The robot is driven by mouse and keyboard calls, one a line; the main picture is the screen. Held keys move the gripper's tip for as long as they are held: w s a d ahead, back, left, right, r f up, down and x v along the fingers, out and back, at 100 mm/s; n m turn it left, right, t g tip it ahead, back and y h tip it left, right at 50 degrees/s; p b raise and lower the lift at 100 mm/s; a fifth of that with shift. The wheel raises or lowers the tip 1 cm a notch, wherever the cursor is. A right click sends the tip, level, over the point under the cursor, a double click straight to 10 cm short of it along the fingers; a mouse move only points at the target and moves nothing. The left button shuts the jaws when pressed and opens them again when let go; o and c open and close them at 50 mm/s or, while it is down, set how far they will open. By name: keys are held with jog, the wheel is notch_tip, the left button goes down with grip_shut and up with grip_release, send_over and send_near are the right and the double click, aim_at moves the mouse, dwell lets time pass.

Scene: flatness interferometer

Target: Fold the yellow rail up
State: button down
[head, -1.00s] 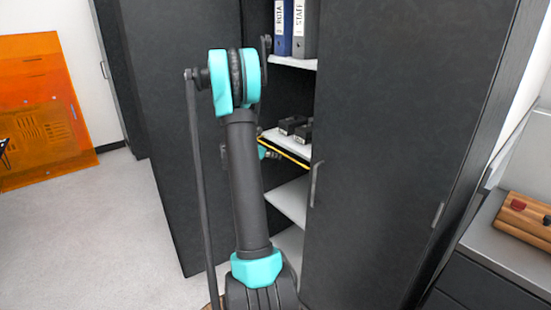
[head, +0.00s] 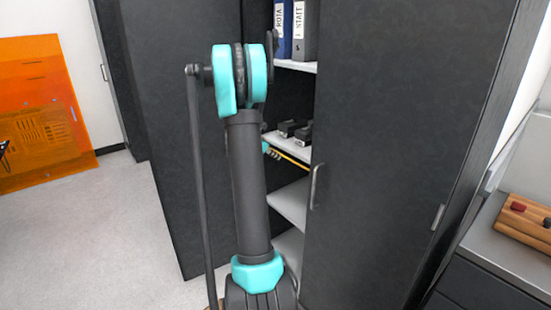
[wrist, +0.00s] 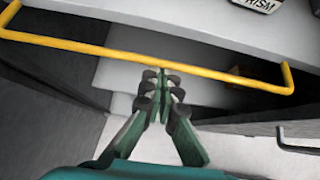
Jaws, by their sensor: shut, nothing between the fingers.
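The yellow rail (head: 293,161) is at the front edge of a white middle shelf (head: 291,146) inside the dark cabinet. In the wrist view the rail (wrist: 222,76) runs across the upper part as a long bar with bent ends, just below the shelf edge. My gripper (wrist: 160,82) is shut and empty, its fingertips close to the middle of the rail. I cannot tell whether they touch it. In the head view my arm hides the left part of the shelf, and only a little of the gripper (head: 271,152) shows by the rail.
Black devices (head: 295,131) sit on the shelf above the rail. Binders (head: 293,32) stand on the upper shelf. A lower shelf (head: 289,203) is bare where visible.

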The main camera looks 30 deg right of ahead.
jog(key=d+r+y, duration=0.1)
jog(key=y, duration=0.2)
jog(key=d+r+y, duration=0.1)
jog(key=r+y, duration=0.1)
jog(key=y, duration=0.1)
jog(key=d+r+y, duration=0.1)
jog(key=r+y, duration=0.1)
jog(key=shift+w+g+y, duration=0.1)
jog(key=shift+g+y, duration=0.3)
jog(key=shift+y, duration=0.7)
jog(key=shift+w+d+r, duration=0.1)
jog(key=shift+d+r, duration=0.2)
jog(key=shift+d, duration=0.35)
jog(key=shift+d+r, duration=0.35)
jog(key=shift+d, duration=0.25)
jog(key=shift+w+d+r, duration=0.1)
jog(key=shift+d+r, duration=0.2)
jog(key=shift+d, duration=0.35)
